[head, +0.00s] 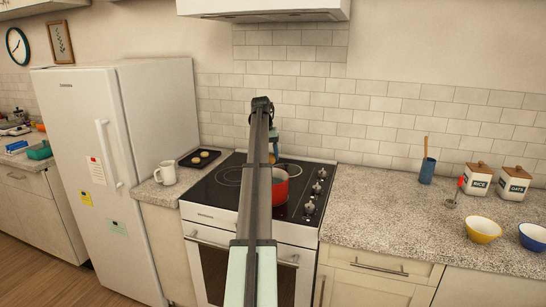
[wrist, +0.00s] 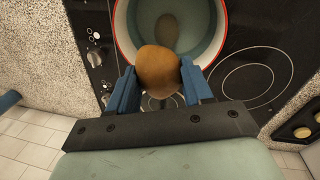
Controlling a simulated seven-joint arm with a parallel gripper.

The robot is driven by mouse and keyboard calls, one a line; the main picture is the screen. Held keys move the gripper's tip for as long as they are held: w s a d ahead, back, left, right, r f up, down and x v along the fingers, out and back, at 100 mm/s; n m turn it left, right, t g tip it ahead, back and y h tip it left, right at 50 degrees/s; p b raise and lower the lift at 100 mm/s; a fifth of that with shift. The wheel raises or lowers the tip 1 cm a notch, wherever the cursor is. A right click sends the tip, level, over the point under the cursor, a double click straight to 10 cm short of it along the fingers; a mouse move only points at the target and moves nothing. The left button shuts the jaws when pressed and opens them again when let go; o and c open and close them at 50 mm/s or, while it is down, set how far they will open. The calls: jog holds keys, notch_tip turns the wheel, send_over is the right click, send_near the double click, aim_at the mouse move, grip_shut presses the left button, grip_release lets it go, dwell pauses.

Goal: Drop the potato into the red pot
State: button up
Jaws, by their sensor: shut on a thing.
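The red pot (head: 280,190) stands on the black glass stovetop, partly hidden behind my arm in the head view. In the wrist view its white rim and pale inside (wrist: 207,58) show at the top. The brown potato (wrist: 158,68) is between the two blue fingers of my gripper (wrist: 158,82), which are shut on it. The potato overlaps the near edge of the pot's opening in the wrist view. Its exact height above the pot cannot be told. In the head view my gripper (head: 273,150) is mostly hidden by my arm, and the potato is barely visible.
A black tray (head: 186,164) with round items and a white mug (head: 166,173) stand left of the stove (head: 225,188). On the right counter are a blue utensil holder (head: 427,170), two canisters, a yellow bowl (head: 482,230) and a blue bowl. A range hood (head: 262,8) hangs above.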

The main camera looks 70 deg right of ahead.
jog(key=shift+f+n, duration=0.1)
jog(key=shift+n, duration=0.6)
jog(key=shift+f, duration=2.9)
jog(key=o, duration=1.2)
jog(key=shift+c, duration=0.2)
jog(key=r, duration=0.4)
jog(key=w+r, duration=0.1)
jog(key=r, duration=0.4)
jog(key=w+r, duration=0.1)
jog(key=r, duration=0.3)
jog(key=shift+a+r, duration=0.35)
